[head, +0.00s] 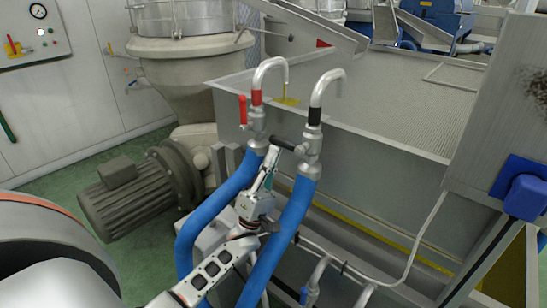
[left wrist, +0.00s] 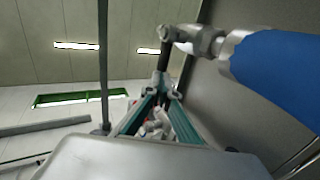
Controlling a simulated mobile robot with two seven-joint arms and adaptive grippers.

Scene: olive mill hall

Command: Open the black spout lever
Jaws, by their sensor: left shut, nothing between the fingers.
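The black spout lever (head: 283,144) points left from the valve of the spout with the black band (head: 314,116), lying roughly across the pipe. In the left wrist view the dark lever (left wrist: 189,66) runs down from the metal valve (left wrist: 195,42). My left gripper (head: 270,157) is shut and empty, its fingertips just below and beside the lever's free end. In the left wrist view its fingers (left wrist: 165,88) reach up close to the lever; I cannot tell whether they touch it. My right gripper is in neither view.
A neighbouring spout with a red band (head: 256,97) has an upright red lever (head: 243,110). Blue hoses (head: 285,225) hang below both spouts, close around my left arm. A metal tank (head: 380,125) stands behind, a motor (head: 130,195) at left, a blue plug (head: 525,197) at right.

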